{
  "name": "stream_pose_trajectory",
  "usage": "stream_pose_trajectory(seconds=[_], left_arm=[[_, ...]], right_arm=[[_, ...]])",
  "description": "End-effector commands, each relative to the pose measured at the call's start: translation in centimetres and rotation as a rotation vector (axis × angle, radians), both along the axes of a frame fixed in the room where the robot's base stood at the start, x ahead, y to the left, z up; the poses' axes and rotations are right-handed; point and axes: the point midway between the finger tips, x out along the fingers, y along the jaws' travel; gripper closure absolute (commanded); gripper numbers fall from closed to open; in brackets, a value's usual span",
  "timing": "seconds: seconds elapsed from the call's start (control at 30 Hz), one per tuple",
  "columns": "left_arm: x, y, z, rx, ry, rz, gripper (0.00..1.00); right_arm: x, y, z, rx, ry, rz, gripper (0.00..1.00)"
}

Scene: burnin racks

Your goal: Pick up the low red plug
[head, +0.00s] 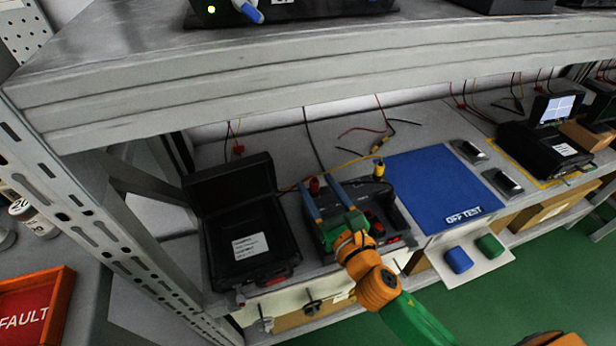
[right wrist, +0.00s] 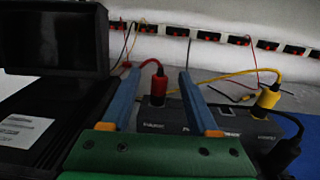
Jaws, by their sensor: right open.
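The low red plug (head: 314,186) stands upright at the back of a dark device (head: 384,205) on the lower shelf. It also shows in the right wrist view (right wrist: 158,86), with a red cable rising from its top. My right gripper (head: 322,186) has its two blue fingers apart, reaching over the device. In the right wrist view the red plug appears between the fingers (right wrist: 158,78), apart from both; whether the tips reach its depth I cannot tell. A yellow plug (head: 379,168) stands on the same device to the right, also in the wrist view (right wrist: 267,97). My left gripper is not in view.
An open black case (head: 222,187) stands left of the device. A blue OFF TEST mat (head: 430,185) lies clear to the right. Loose cables (head: 365,130) lie behind.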

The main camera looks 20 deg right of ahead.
Motion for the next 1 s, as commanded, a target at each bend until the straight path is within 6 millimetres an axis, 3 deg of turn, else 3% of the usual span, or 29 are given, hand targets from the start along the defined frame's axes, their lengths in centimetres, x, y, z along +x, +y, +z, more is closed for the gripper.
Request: stream_pose_trajectory(seconds=[0.17,0.3,0.53,0.77,1.0], left_arm=[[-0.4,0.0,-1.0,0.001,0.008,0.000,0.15],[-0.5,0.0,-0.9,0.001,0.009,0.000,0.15],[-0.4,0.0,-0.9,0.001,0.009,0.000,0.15],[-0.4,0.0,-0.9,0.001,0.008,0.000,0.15],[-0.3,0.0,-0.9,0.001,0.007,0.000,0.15]], right_arm=[[3.3,0.4,-1.3,0.002,-0.001,-0.003,0.40],[5.4,0.6,-1.1,0.003,0.000,-0.001,0.40],[5.7,0.7,-1.1,0.004,0.003,-0.001,0.40],[5.6,0.7,-1.1,0.004,0.002,-0.001,1.00],[5.6,0.7,-1.1,0.004,0.002,-0.001,1.00]])
